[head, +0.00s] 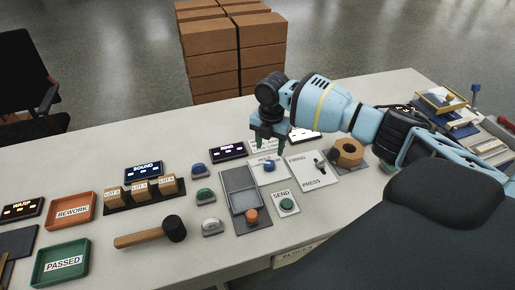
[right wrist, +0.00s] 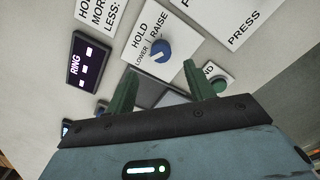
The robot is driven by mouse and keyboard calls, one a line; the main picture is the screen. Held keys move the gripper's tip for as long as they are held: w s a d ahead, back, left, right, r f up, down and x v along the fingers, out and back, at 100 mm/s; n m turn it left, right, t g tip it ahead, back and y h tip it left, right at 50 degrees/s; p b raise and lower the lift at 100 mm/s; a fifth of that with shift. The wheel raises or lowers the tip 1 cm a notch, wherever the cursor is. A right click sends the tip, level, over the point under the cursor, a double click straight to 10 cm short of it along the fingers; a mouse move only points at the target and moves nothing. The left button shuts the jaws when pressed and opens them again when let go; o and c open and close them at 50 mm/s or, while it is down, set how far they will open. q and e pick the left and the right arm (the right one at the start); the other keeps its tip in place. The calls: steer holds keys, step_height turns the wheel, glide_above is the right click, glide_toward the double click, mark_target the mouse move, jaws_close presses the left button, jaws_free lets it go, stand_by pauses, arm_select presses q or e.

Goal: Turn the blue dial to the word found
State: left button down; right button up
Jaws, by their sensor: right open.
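The blue dial (head: 269,166) sits on a white plate in the middle of the table. In the right wrist view the blue dial (right wrist: 152,50) has a white mark, and its plate (right wrist: 182,32) reads HOLD, LOWER and RAISE. I cannot tell surely which word the mark points to. My right gripper (head: 268,146) is above and just behind the dial, fingers down. In the right wrist view its green fingers (right wrist: 165,78) are apart with nothing held between them. The dial lies beyond the fingertips, not gripped. My left gripper is out of view.
A dark display reading RING (right wrist: 88,62) and a partly cut-off printed card (right wrist: 100,12) stand near the dial. A PRESS switch plate (head: 315,172), a green SEND button (head: 287,205) and a grey tray (head: 243,196) surround it. A mallet (head: 152,236) lies left.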

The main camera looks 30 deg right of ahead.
mark_target(269, 163)
steer(key=shift+r, duration=0.1)
steer(key=shift+s, duration=0.15)
steer(key=shift+s+f, duration=0.1)
steer(key=shift+f, duration=0.2)
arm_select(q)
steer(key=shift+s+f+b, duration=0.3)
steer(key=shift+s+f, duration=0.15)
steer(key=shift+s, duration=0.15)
arm_select(e)
steer(key=shift+f, duration=3.6)
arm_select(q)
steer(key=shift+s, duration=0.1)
arm_select(e)
steer(key=shift+c, duration=0.3)
steer(key=c, duration=0.7)
steer(key=shift+c, duration=1)
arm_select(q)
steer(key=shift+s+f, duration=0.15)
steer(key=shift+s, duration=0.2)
